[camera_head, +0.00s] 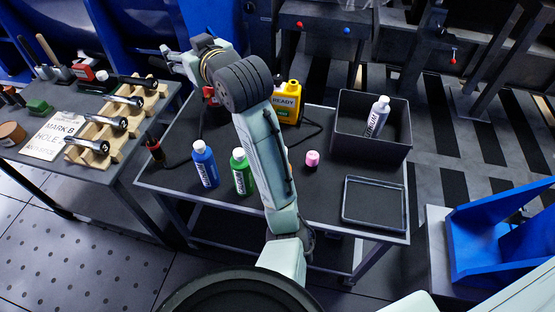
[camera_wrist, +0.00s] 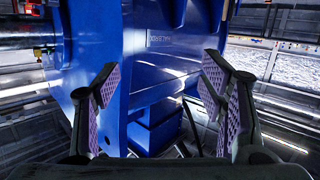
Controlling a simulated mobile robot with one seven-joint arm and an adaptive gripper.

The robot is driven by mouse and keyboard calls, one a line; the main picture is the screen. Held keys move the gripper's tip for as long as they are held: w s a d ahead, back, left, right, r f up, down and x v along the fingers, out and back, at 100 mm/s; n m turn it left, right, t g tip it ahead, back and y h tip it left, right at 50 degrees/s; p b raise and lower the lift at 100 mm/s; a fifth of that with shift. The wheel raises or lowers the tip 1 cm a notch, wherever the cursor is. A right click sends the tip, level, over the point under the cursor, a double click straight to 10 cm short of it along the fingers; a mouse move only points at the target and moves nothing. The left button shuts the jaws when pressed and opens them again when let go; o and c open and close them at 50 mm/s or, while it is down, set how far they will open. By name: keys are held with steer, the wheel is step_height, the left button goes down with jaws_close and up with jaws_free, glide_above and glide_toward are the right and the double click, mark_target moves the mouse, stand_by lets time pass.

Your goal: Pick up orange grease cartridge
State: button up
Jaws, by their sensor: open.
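I cannot make out an orange grease cartridge in either view; my arm covers part of the dark middle table (camera_head: 330,205). On that table stand a blue bottle (camera_head: 205,164) and a green bottle (camera_head: 242,172), both with white caps and upright. My gripper (camera_wrist: 160,108) is open and empty, its purple-padded fingers apart in the wrist view. It faces a large blue machine body (camera_wrist: 150,50), with nothing between the fingers close by. In the head view my gripper reaches to the upper left, above and beyond the left table.
A yellow jug (camera_head: 288,101), a small pink-capped item (camera_head: 312,159), a dark bin (camera_head: 347,142) holding a grey bottle (camera_head: 378,116), and an empty shallow tray (camera_head: 374,221) are on the middle table. The left table (camera_head: 110,195) bears a wooden rack (camera_head: 88,143) with several tools.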

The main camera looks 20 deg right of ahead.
steer(key=s+d+f+n+g, duration=0.1)
steer(key=s+d+f+g, duration=0.2)
steer(key=s, duration=0.4)
steer(key=s+d+f+n+g+h, duration=0.1)
steer(key=s+d+f+g, duration=0.3)
steer(key=s+d+f, duration=0.2)
steer(key=s+d+f+n+g, duration=0.1)
steer(key=s+d+f+g, duration=0.2)
steer(key=s, duration=0.5)
steer(key=shift+s+d+f+g+h, duration=0.15)
steer(key=shift+d+f+g+h, duration=0.2)
steer(key=shift+d+f, duration=0.5)
steer(key=shift+s+d+f+g, duration=0.1)
steer(key=shift+s+f+g, duration=0.3)
steer(key=shift+f, duration=0.45)
steer(key=x, duration=0.3)
steer(key=shift+w+f, duration=0.1)
steer(key=shift+f, duration=0.15)
steer(key=p+x, duration=0.1)
steer(key=x, duration=0.5)
steer(key=shift+c, duration=0.4)
steer(key=shift+r, duration=0.1)
jaws_close()
